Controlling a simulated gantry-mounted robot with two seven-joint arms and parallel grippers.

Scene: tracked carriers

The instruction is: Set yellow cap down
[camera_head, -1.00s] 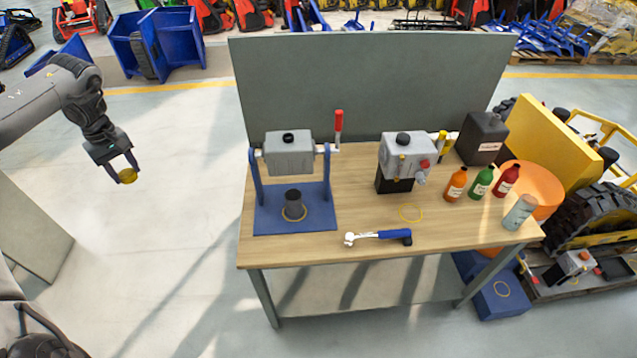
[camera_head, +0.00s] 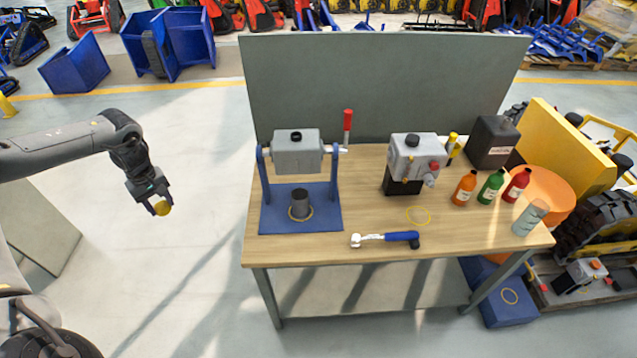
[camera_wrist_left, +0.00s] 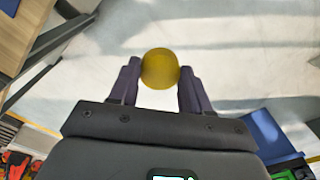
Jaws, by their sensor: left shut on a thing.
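The yellow cap (camera_head: 162,208) is round and held between the fingertips of my left gripper (camera_head: 155,203). The cap (camera_wrist_left: 160,68) and both dark fingers of the left gripper (camera_wrist_left: 158,84) also show in the left wrist view, with the fingers touching the cap's sides. The gripper is over open floor, left of the wooden workbench (camera_head: 340,251) and apart from it. A thin yellow ring (camera_head: 418,215) lies on the bench. Another yellow ring surrounds the foot of a dark cylinder (camera_head: 300,204) on the blue-framed stand. My right gripper is not visible.
On the bench stand the blue-framed stand (camera_head: 268,216), a grey valve unit (camera_head: 415,160), several coloured bottles (camera_head: 465,188), a dark canister (camera_head: 493,141) and a glass-like cylinder (camera_head: 530,217). A grey panel (camera_head: 380,90) rises behind.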

